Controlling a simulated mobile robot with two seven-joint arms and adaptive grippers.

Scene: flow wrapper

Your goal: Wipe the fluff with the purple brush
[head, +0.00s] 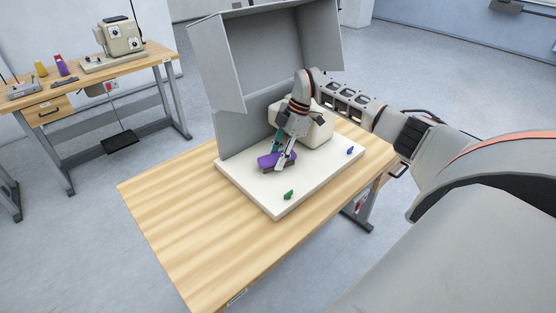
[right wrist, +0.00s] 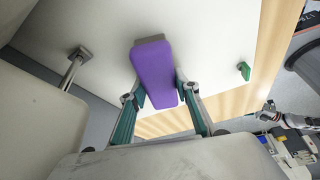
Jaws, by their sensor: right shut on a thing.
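The purple brush (head: 270,161) has a purple top and a brown lower part. It is low over the white board, and I cannot tell if it touches. My right gripper (head: 284,158) is shut on it; in the right wrist view the brush (right wrist: 154,72) sits between the two fingers (right wrist: 160,100). A small green piece (head: 288,194) lies near the board's front corner and also shows in the right wrist view (right wrist: 244,71). A small blue piece (head: 350,150) lies near the right edge. I cannot make out any fluff for certain.
The white board (head: 240,183) lies on a wooden table (head: 190,220). A grey panelled housing (head: 235,100) stands behind, and a cream block-shaped machine part (head: 317,130) is close behind my gripper. The table's front left is clear. Another bench (head: 150,58) holds a sewing machine (head: 120,40).

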